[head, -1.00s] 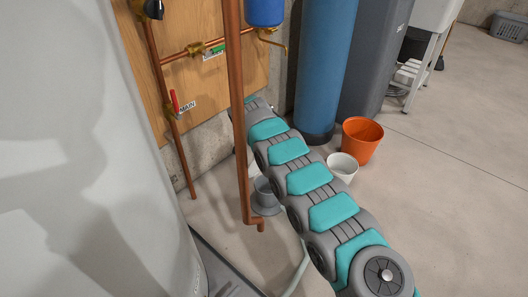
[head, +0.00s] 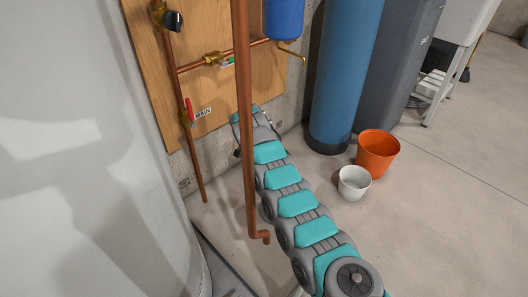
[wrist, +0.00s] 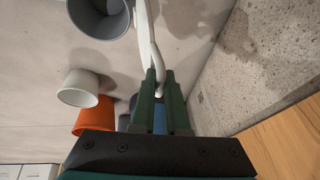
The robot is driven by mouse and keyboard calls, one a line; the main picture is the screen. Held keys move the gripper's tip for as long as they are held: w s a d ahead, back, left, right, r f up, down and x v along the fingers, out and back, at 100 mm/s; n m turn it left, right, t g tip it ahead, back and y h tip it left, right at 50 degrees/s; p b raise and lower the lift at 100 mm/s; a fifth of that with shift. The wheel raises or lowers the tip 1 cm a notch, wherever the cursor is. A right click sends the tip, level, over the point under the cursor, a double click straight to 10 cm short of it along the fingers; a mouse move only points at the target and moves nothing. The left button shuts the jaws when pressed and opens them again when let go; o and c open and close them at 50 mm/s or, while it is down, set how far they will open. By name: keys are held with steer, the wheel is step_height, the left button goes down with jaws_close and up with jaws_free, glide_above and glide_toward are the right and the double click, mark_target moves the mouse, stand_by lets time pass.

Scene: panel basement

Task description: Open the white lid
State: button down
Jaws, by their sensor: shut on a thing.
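In the wrist view my gripper (wrist: 158,88) has two dark green fingers closed on a thin, pale handle-like loop. The loop runs along a long white piece (wrist: 143,35), seen nearly edge-on, which looks like the white lid standing steeply tilted. A round grey open-mouthed container (wrist: 100,15) is beside it, to its left, cut off by the top edge. I cannot tell whether lid and container touch. In the head view my arm stretches toward the wall; gripper, lid and grey container cannot be made out there.
A copper pipe (head: 245,130) stands upright in front of my arm. The large white tank (head: 100,150) fills the left. A small white bucket (head: 354,184) and orange bucket (head: 377,153) stand right of my arm, near a blue cylinder (head: 343,80). Floor (head: 450,220) is clear at right.

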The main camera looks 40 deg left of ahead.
stand_by(0.3)
steer(key=c, duration=0.9)
jaws_free()
steer(key=shift+r, duration=0.1)
steer(key=shift+r, duration=0.25)
steer(key=v, duration=0.7)
steer(key=shift+s+r, duration=0.1)
steer(key=shift+s, duration=0.1)
